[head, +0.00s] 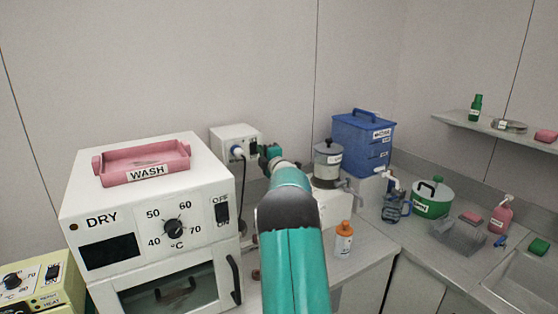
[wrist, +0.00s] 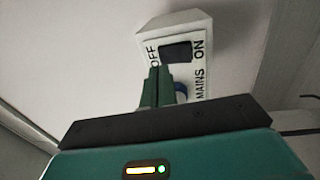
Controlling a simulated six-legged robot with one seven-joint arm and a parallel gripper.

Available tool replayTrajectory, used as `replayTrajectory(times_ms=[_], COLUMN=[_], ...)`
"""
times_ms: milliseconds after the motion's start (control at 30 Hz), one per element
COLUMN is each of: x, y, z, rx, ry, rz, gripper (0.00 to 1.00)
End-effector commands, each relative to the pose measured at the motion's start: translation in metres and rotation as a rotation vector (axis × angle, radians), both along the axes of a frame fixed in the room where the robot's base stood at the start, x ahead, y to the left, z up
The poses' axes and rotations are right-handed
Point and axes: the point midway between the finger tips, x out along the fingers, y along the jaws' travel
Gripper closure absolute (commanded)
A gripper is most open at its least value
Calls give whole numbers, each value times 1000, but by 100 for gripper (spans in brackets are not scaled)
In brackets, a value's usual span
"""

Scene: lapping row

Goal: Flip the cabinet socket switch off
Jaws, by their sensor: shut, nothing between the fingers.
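The cabinet socket is a white box (head: 230,134) on the back wall, behind the oven in the head view. In the wrist view the socket (wrist: 206,24) shows a black rocker switch (wrist: 176,51) between the labels OFF on the left and ON on the right, with MAINS below. My gripper (wrist: 159,69) is shut and empty. Its green fingertips are at the OFF end of the switch, overlapping its lower left edge in the picture; I cannot tell whether they touch. In the head view my gripper (head: 264,151) is at the socket's right side, partly covering its front.
The white DRY oven (head: 140,215) with a pink WASH tray (head: 122,175) stands to the left. A blue box (head: 357,140), a lidded pot (head: 327,160) and an orange-capped bottle (head: 343,240) stand to the right.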

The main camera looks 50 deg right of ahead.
Motion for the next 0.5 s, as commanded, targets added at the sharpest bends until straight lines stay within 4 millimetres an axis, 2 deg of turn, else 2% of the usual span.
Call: replayTrajectory(times_ms=[100,500], x=[1,-66], y=[2,24], z=[0,11], rx=[1,1], ry=[1,0], rz=[1,-1], gripper=[100,100])
